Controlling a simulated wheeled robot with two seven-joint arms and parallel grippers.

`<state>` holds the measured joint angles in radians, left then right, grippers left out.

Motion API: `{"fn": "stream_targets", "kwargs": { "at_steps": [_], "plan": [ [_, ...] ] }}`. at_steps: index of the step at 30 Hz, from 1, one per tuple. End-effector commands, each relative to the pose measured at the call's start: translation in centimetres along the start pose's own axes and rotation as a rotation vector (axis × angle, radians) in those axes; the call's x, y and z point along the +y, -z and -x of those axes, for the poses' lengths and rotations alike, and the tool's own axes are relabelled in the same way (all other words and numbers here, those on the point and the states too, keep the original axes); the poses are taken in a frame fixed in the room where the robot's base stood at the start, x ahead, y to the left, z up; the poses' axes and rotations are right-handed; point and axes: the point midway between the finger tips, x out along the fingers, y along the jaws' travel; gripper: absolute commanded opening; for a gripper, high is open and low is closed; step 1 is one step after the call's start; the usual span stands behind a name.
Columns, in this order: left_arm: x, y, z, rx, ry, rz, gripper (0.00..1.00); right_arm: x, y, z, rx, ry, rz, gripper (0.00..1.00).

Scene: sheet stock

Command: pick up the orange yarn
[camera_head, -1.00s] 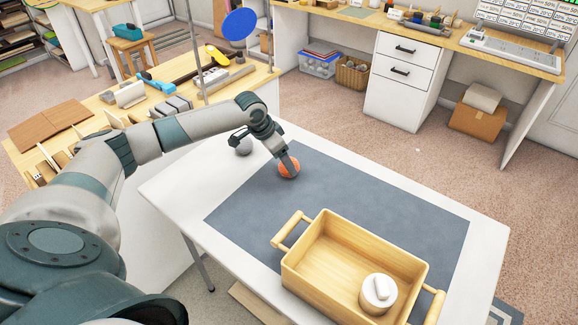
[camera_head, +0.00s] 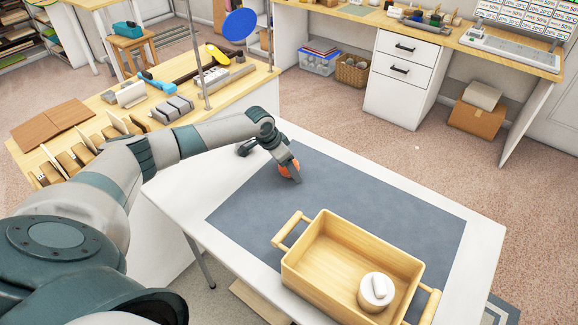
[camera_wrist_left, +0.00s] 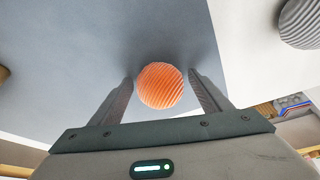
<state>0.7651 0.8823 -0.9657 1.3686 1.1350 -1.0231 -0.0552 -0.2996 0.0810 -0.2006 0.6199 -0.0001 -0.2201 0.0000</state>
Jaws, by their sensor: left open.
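The orange yarn (camera_head: 287,168) is a ball on the grey mat (camera_head: 400,205), near the mat's far left corner. In the left wrist view the orange yarn (camera_wrist_left: 160,85) sits between the tips of my left gripper (camera_wrist_left: 161,82), with a small gap on each side. My left gripper (camera_head: 290,172) is open and low over the mat, and its fingers partly cover the ball in the head view. My right gripper is not in view.
A grey yarn ball (camera_wrist_left: 301,23) lies on the white table beside the mat. The mat's middle is clear.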

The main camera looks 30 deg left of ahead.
Motion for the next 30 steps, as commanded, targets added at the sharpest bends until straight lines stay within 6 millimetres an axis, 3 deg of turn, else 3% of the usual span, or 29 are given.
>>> {"fn": "stream_targets", "kwargs": {
  "at_steps": [14,18,20,30],
  "plan": [
    [0.0,-0.03,-0.11,0.0,0.0,0.0,0.71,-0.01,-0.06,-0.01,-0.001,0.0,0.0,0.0],
    [0.0,-0.03,-0.1,0.0,0.0,0.0,0.37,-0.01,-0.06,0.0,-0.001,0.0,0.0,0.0],
    [0.0,-0.03,-0.1,0.0,0.0,0.0,0.28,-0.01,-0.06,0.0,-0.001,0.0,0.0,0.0],
    [-0.01,0.05,0.04,0.0,0.0,0.0,0.27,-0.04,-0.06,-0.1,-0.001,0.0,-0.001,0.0]
  ]
}}
